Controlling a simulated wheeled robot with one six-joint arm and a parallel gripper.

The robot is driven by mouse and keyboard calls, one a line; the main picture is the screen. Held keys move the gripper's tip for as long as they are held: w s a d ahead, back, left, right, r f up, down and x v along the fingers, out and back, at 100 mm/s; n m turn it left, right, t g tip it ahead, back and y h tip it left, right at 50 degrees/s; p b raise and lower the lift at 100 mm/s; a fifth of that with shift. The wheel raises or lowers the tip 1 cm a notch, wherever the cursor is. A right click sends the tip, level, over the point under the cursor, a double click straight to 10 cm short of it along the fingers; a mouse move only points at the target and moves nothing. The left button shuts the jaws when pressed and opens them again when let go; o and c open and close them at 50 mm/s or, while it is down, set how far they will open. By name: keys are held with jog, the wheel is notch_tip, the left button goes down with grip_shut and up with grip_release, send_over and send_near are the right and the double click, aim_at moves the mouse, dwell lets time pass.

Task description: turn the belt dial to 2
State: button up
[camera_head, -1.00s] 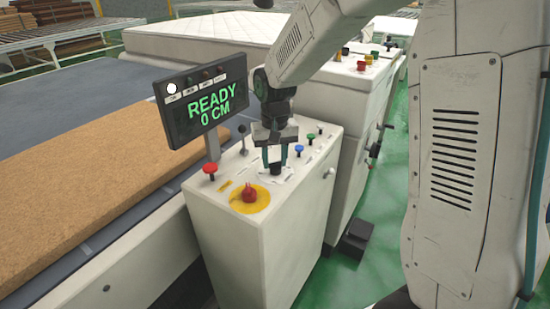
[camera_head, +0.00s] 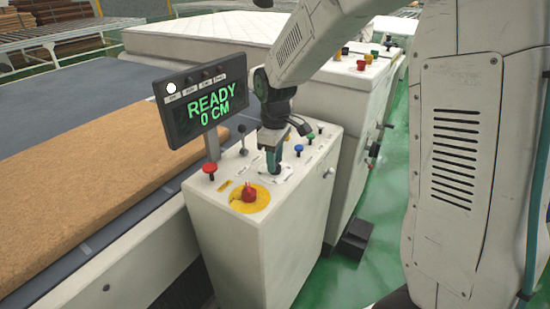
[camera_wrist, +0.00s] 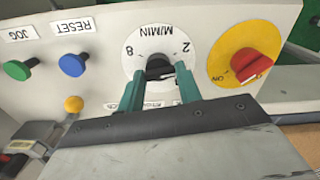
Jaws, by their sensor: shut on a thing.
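The belt dial (camera_wrist: 141,47) is a white round plate marked M/MIN, with 8 at its left and 2 at its right in the wrist view. Its dark knob (camera_wrist: 158,66) sits between the two green fingers of my gripper (camera_wrist: 163,80). The fingers are shut on the knob. The knob's pointer is too hidden to read. In the head view, my gripper (camera_head: 273,160) stands upright over the panel top and hides most of the dial. The display (camera_head: 207,103) reads READY, 0 CM.
A red switch on a yellow disc (camera_wrist: 238,50) lies right of the dial in the wrist view. Blue RESET (camera_wrist: 72,65) and green JOG (camera_wrist: 17,70) buttons lie left, with a yellow knob (camera_wrist: 73,104) nearby. A red mushroom button (camera_head: 210,169) stands below the display.

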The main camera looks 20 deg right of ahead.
jog(key=shift+r+n, duration=0.1)
jog(key=shift+n, duration=1.8)
jog(key=o, duration=1)
notch_tip(320, 180, up, 8)
jog(key=shift+f, duration=0.1)
